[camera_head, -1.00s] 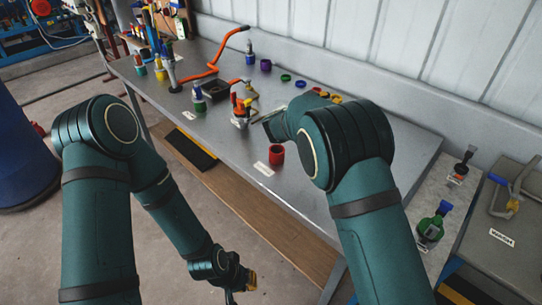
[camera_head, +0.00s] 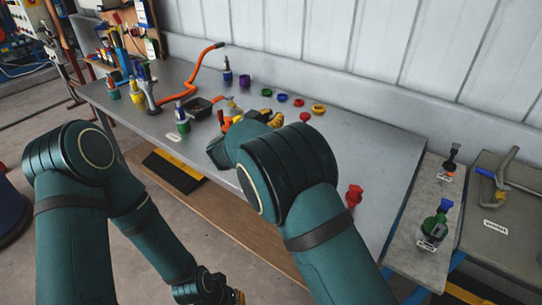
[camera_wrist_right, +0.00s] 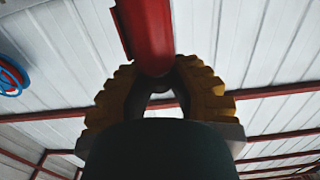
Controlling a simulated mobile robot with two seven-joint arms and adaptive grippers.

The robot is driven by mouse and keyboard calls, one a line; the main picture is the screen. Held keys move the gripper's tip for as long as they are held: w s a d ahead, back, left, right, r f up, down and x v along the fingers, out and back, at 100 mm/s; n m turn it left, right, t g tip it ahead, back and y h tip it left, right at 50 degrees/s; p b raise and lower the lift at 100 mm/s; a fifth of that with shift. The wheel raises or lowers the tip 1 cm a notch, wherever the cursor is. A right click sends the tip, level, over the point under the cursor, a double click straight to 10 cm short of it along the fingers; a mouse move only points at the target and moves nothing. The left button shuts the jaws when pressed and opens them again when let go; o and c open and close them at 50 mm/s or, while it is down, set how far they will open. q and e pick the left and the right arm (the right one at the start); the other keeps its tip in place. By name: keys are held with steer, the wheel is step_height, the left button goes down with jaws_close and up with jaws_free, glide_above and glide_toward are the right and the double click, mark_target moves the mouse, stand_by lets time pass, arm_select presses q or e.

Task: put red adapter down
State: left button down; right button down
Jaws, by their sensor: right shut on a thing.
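In the right wrist view, the red adapter (camera_wrist_right: 152,35) shows as a smooth red part running up out of the picture. The yellow-padded fingers of my right gripper (camera_wrist_right: 158,72) are shut around its lower end. White ribbed panels and red beams lie behind it. In the head view, my right arm hides most of this hand and whatever is under it. My left gripper (camera_head: 238,297) is at the bottom edge, low beside the bench, mostly cut off; its jaws are unclear.
The grey bench (camera_head: 385,150) holds several coloured rings, including a yellow ring (camera_head: 318,109). A red fitting (camera_head: 353,196) shows right of my right arm.

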step_height(320, 180, down, 8)
steer(key=shift+f+b, duration=0.25)
steer(key=shift+b, duration=0.55)
steer(key=shift+r, duration=0.1)
steer(key=shift+f, duration=0.45)
steer(key=c, duration=0.9)
jaws_free()
steer(key=shift+c, duration=0.2)
steer(key=shift+s+a+r, duration=0.1)
steer(key=shift+r, duration=0.4)
steer(key=p+v, duration=0.1)
steer(key=v, duration=1)
steer(key=shift+s+a, duration=0.2)
steer(key=shift+s, duration=0.15)
